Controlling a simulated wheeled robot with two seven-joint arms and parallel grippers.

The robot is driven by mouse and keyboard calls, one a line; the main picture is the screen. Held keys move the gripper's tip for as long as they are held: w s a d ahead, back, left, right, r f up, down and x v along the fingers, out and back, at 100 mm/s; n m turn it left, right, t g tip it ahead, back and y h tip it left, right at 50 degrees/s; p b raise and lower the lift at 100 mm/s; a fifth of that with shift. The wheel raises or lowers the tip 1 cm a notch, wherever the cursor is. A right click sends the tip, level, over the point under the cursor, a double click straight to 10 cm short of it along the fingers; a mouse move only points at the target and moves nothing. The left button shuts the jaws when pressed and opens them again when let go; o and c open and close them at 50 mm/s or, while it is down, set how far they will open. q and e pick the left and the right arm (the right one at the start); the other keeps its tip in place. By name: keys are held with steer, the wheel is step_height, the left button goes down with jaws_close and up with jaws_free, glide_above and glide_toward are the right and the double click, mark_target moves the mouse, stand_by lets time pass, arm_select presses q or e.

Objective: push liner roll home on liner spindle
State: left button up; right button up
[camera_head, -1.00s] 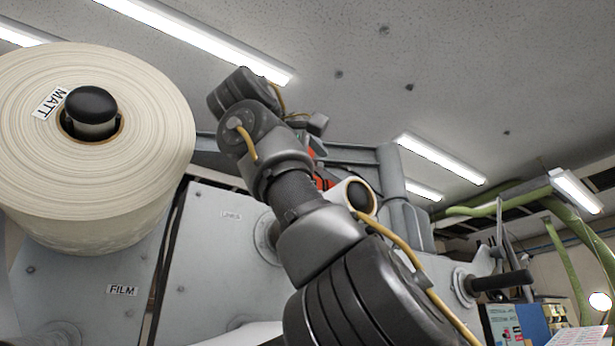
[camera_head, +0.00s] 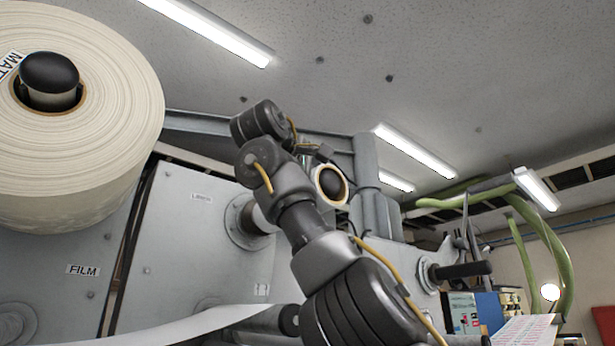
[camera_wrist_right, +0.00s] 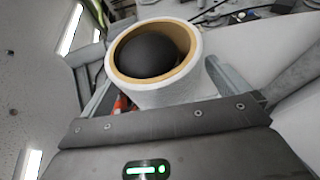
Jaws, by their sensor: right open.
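The liner roll (camera_head: 327,183) is a small white roll with a tan core, right of my right wrist in the head view. The black rounded end of the liner spindle (camera_head: 331,183) shows inside its core. In the right wrist view the roll (camera_wrist_right: 185,88) is large, with the spindle end (camera_wrist_right: 150,53) inside the core ring. My right gripper (camera_wrist_right: 162,88) is open, with its grey fingers showing on either side of the roll. I cannot tell whether they touch it. The roll's far end is hidden. My left gripper is not in view.
A big cream film roll (camera_head: 110,110) marked MATT hangs at the left. Grey machine panels (camera_head: 180,230) stand behind my arm. A white web (camera_head: 190,328) crosses at the bottom. A dark-ended shaft (camera_head: 465,270) and green hoses (camera_head: 545,240) are at the right.

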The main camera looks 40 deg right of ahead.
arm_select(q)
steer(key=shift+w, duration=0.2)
arm_select(e)
steer(key=shift+d, duration=0.2)
steer(key=c, duration=1.2)
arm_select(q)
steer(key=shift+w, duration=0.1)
arm_select(e)
steer(key=shift+c, duration=0.2)
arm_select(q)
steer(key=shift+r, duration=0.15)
arm_select(e)
steer(key=shift+w, duration=0.1)
